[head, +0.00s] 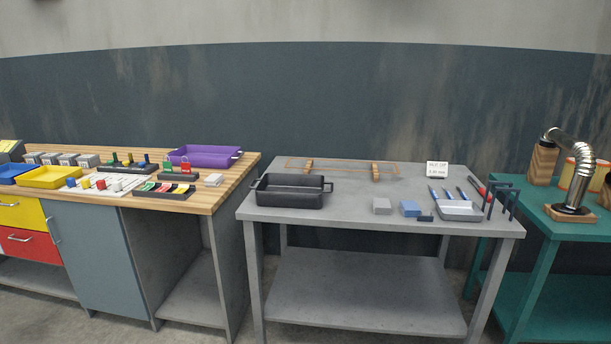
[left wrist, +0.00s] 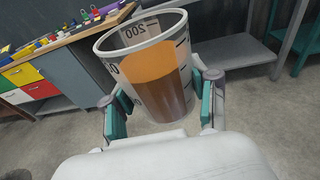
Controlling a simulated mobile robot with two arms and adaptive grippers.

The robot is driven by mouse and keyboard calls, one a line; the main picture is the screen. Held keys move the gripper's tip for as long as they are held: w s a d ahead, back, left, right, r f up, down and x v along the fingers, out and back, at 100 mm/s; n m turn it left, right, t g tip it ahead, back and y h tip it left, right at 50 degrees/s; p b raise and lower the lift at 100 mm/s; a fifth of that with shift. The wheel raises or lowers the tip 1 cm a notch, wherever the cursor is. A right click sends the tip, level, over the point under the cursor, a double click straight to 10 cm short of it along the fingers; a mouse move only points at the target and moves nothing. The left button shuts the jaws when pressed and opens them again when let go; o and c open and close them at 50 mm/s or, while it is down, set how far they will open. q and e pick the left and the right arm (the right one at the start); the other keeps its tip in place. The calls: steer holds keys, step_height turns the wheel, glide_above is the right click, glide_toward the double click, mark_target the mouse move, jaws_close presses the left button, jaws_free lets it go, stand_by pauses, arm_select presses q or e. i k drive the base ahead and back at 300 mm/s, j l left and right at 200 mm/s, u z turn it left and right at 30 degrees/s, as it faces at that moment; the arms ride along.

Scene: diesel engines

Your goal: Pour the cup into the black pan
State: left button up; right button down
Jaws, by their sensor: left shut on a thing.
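The cup (left wrist: 148,75) is a clear measuring cup with dark markings and an amber-brown liquid inside. It fills the middle of the left wrist view and looks tilted there. My left gripper (left wrist: 160,108) has its teal-padded fingers on both sides of the cup and is shut on it. The black pan (head: 291,191) is a rectangular pan with side handles on the left part of the grey table in the head view. It looks empty from here, though its bottom is partly hidden. Neither gripper nor the cup shows in the head view.
The grey table (head: 350,220) also holds a grey block (head: 381,206), a blue block (head: 410,208), a small tray (head: 460,211) and a sign (head: 437,170). A wooden bench (head: 225,186) with a purple tray (head: 204,156) stands left. A teal table (head: 560,232) with a metal pipe stands right.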

mark_target(275, 190)
steer(key=i+j+z, duration=0.1)
steer(key=i, duration=0.3)
steer(key=i+j+z, duration=0.1)
steer(key=i, duration=0.3)
steer(key=i+j+z, duration=0.15)
steer(key=i+j, duration=0.15)
steer(key=i, duration=0.1)
